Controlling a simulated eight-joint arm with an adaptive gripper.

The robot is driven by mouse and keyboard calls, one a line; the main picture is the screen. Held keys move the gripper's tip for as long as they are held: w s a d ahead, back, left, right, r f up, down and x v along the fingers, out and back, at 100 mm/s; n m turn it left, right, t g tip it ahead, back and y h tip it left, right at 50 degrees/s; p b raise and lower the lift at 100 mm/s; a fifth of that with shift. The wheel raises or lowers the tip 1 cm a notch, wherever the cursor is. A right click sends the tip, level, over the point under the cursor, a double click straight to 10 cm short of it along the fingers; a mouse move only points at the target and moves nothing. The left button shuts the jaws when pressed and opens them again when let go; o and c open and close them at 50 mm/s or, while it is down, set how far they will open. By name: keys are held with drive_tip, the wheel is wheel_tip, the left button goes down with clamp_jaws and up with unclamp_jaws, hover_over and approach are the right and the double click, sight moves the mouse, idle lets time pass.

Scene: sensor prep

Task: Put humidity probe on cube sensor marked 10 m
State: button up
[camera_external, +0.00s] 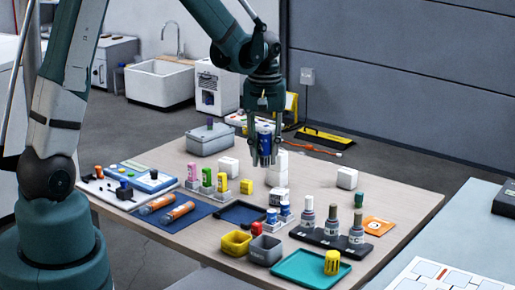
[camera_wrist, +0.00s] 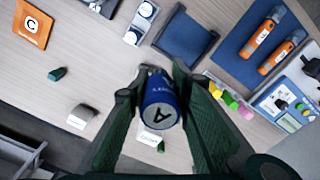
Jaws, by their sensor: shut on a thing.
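My gripper (camera_external: 264,160) is shut on a blue cylinder (camera_external: 265,140) and holds it upright above the table's middle. In the wrist view, the blue cylinder (camera_wrist: 160,100) sits between the fingers, with a dark letter A on its pale end face. I cannot tell for sure whether it is the humidity probe.
A black rack (camera_external: 325,238) with several bottles, a teal tray (camera_external: 300,270), a yellow bin (camera_external: 236,243) and a grey bin (camera_external: 265,250) stand in front. A grey box (camera_external: 210,141) stands at back left. Bare tabletop lies around the right cube.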

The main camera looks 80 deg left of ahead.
drive_tip(key=p, duration=0.1)
hover_over(279, 190)
drive_tip(key=shift+r, duration=0.4)
drive_tip(key=shift+f+b, duration=0.45)
drive_tip(key=shift+f, duration=2.7)
drive_tip(key=shift+f, duration=0.1)
drive_tip(key=shift+f+b, duration=0.3)
drive_tip(key=shift+f, duration=1.45)
drive_tip(key=shift+f, duration=0.1)
drive_tip(key=o, duration=0.5)
drive_tip(key=shift+f, duration=0.1)
drive_tip(key=shift+c, duration=0.2)
drive_tip(key=o, duration=0.5)
drive_tip(key=shift+c, duration=0.2)
